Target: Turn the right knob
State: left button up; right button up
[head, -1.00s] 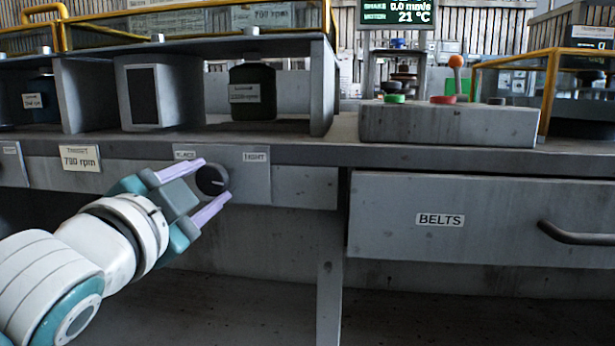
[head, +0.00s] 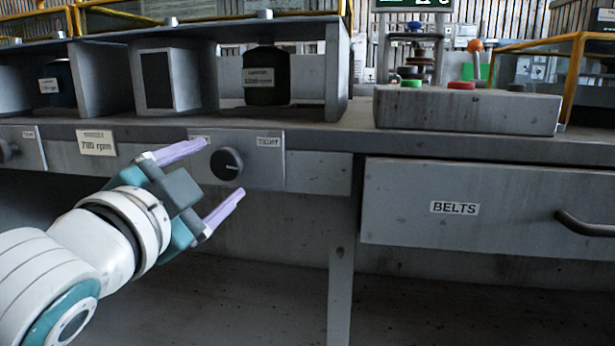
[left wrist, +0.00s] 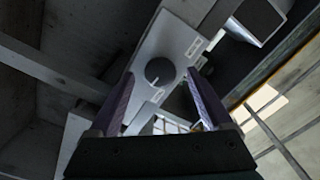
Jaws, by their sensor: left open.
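The right knob (head: 227,164) is a dark round dial with a light pointer mark, on a grey plate (head: 262,172) under the bench edge. The plate's right label (head: 268,141) reads like "TIGHT"; its left label is mostly hidden by a finger. My left gripper (head: 222,168) is open, one lilac finger above and left of the knob, the other below it. In the left wrist view the knob (left wrist: 159,72) shows whole between the two fingers, with clear gaps on both sides. My right gripper is not in view.
A drawer marked BELTS (head: 400,215) with a dark handle (head: 585,225) is to the right. A button box (head: 465,110) stands on the bench above it. Space below the plate is clear.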

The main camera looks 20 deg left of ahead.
pick_arm(q)
jog(key=p+v, duration=0.1)
jog(key=v, duration=0.7)
jog(key=shift+w, duration=0.1)
jog(key=s+d+r+n+g+h+p, duration=0.3)
jog(key=s+r+g+p, duration=0.7)
jog(key=p, duration=1)
jog(key=s+d+r+n+g+h+p, duration=0.1)
jog(key=s+d+r+n+g+p, duration=0.45)
jog(key=r+p, duration=1.15)
notch_tip(320, 180, up, 32)
jog(key=m+t+p, duration=0.1)
jog(key=m+p, duration=0.1)
jog(key=p, duration=3.5)
jog(key=shift+s+a, duration=0.4)
jog(key=shift+s, duration=0.05)
jog(key=shift+f+m+t, duration=0.15)
jog(key=shift+m+t, duration=0.1)
